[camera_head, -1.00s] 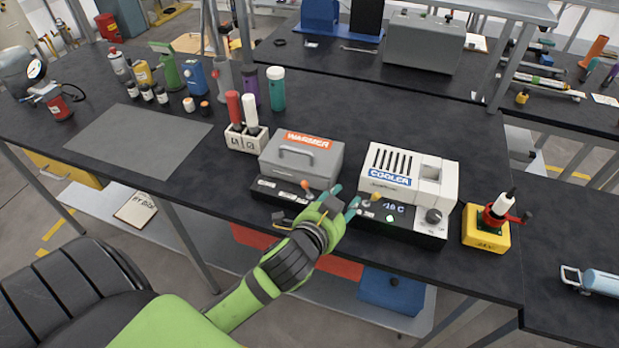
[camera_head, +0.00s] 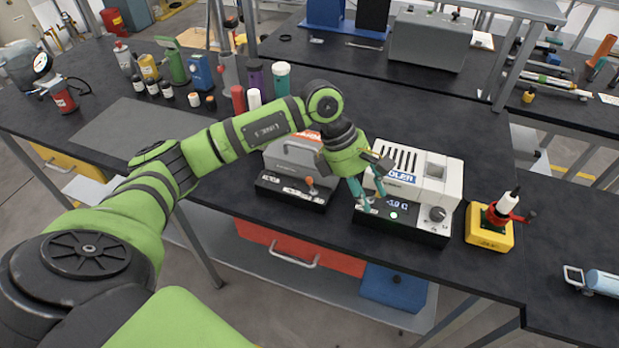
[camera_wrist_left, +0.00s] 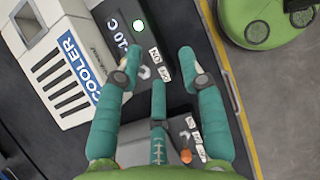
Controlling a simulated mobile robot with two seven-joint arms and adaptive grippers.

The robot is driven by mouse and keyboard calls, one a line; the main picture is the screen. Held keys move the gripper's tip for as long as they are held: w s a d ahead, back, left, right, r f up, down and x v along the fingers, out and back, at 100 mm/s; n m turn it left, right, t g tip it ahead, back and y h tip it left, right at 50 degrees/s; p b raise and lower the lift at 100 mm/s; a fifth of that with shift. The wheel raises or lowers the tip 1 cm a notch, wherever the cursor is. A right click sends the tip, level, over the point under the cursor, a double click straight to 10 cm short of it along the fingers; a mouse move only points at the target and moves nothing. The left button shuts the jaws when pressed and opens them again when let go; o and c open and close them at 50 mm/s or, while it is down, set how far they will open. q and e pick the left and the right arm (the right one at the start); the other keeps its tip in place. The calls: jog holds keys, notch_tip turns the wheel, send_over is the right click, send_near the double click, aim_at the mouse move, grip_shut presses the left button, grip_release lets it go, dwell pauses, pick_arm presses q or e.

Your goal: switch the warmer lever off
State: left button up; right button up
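The grey warmer (camera_head: 290,160) has an orange label, now mostly hidden by my left arm. Its orange-knobbed lever (camera_head: 309,181) stands on the black front panel; the knob also shows low in the left wrist view (camera_wrist_left: 186,156). I cannot read the labels beside it. My left gripper (camera_head: 373,200) is open and empty, teal fingers pointing down over the left front of the cooler, right of the warmer lever and apart from it. In the left wrist view the fingers (camera_wrist_left: 160,62) are spread, with the cooler's panel beneath. My right gripper is out of view.
The white cooler (camera_head: 432,180), with a lit display and green light, stands just right of the warmer. A yellow box with a red lever (camera_head: 487,236) is further right. Bottles and a red and a white tube stand behind left. A grey mat (camera_head: 130,130) lies bare.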

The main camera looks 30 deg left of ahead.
aim_at(309, 178)
pick_arm(q)
jog(key=a+y, duration=0.2)
jog(key=a, duration=0.2)
jog(key=a+r+y, duration=0.1)
jog(key=a+y, duration=0.1)
jog(key=a, duration=0.3)
jog(key=a+g+y, duration=0.1)
jog(key=a, duration=0.4)
jog(key=shift+s+a+r+y, duration=0.1)
jog(key=shift+r+y, duration=0.2)
jog(key=shift+y, duration=0.1)
jog(key=shift+f, duration=0.3)
notch_tip(309, 178, down, 5)
jog(key=p, duration=0.2)
jog(key=shift+p, duration=0.3)
jog(key=shift+f, duration=0.7)
grip_shut()
